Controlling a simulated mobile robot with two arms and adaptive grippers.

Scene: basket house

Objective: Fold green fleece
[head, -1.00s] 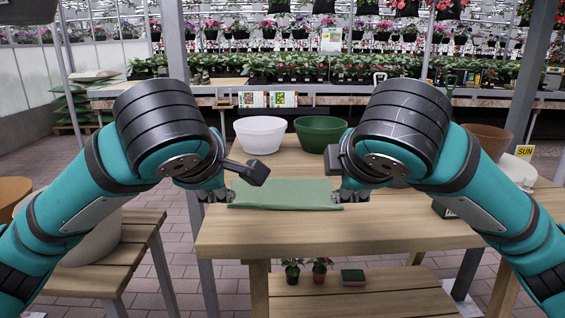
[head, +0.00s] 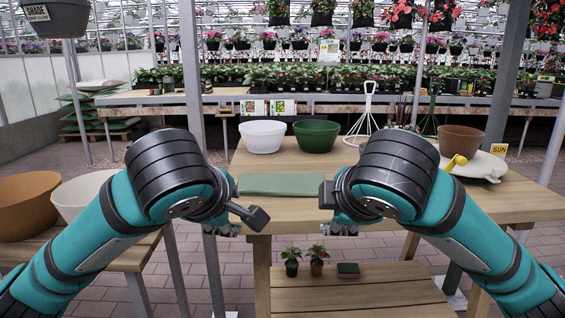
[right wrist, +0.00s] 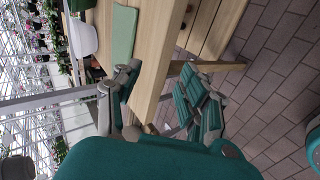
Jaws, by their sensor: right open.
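The green fleece (head: 280,184) lies as a flat, narrow folded strip across the wooden table, in front of two bowls. It also shows in the right wrist view (right wrist: 123,32). My right gripper (head: 343,229) is in front of the fleece and to its right, apart from it. In the right wrist view its fingers (right wrist: 165,92) are spread wide with nothing between them. My left gripper (head: 223,229) is at the table's left front corner, clear of the fleece; its fingers are mostly hidden by its wrist.
A white bowl (head: 262,136) and a green bowl (head: 317,135) stand behind the fleece.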

